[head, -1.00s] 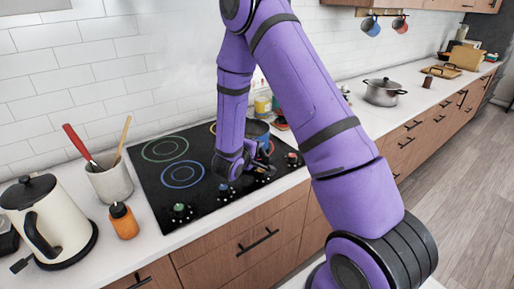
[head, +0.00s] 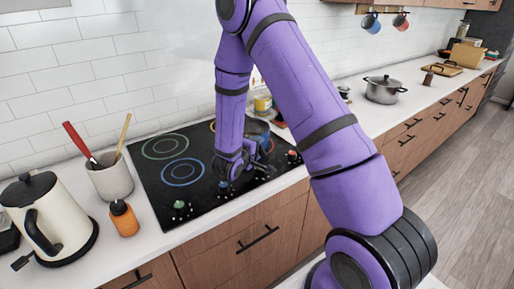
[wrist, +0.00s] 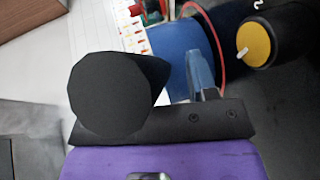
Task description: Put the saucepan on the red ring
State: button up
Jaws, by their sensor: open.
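The saucepan (head: 257,129), dark blue-grey, shows in part behind my arm on the right side of the black cooktop. My arm hides its lower part and handle. In the wrist view, a blue surface (wrist: 176,55), probably the pan's side, lies beside the curve of the red ring (wrist: 221,55). I cannot tell how much of the pan is over that ring. My gripper (head: 240,172) is open, low over the cooktop's front right part, in front of the pan. A dark rounded shape (wrist: 115,95) close to the wrist camera blocks part of the view.
The cooktop (head: 150,178) has a green ring (head: 165,147) and a blue ring (head: 182,172) at left. A kettle (head: 45,215), utensil crock (head: 111,178) and orange bottle (head: 124,219) stand left; a grey pot (head: 382,90) stands right.

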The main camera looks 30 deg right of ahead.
jog(key=v, duration=1)
jog(key=shift+a, duration=0.3)
jog(key=shift+s+r, duration=0.15)
dwell(1.6)
